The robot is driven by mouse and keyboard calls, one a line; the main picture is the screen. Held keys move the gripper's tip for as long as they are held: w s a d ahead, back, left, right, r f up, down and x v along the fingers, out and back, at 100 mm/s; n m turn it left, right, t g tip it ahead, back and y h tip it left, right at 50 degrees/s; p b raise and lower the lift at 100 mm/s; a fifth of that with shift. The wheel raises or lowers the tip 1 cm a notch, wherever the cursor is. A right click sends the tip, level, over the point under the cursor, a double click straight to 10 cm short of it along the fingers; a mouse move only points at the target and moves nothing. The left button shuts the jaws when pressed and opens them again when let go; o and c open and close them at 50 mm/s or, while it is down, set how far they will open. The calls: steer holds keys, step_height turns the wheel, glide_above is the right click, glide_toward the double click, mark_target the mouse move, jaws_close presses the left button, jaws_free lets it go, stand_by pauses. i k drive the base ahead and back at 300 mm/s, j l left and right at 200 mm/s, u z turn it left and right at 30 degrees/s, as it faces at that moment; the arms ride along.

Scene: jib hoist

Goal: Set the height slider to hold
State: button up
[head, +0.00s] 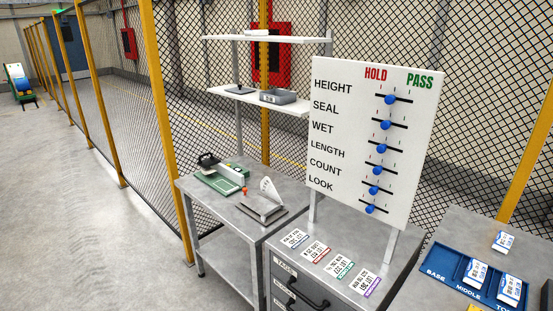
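A white upright board (345,150) carries several rows of sliders with blue knobs. The rows read HEIGHT, SEAL, WET, LENGTH, COUNT and LOOK. The red HOLD label (376,73) is above the left end of the tracks, and the green PASS label (419,81) is above the right end. Small tick marks show by the track. My gripper is not in view.
The board stands on posts above a grey drawer cabinet (283,271) with several labelled cards on top. A metal bench (215,214) with tools stands to the left. A blue tray (447,263) with white packs is at the right. Mesh fencing runs behind.

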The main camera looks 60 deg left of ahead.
mark_target(389, 99)
steer(key=u, duration=1.75)
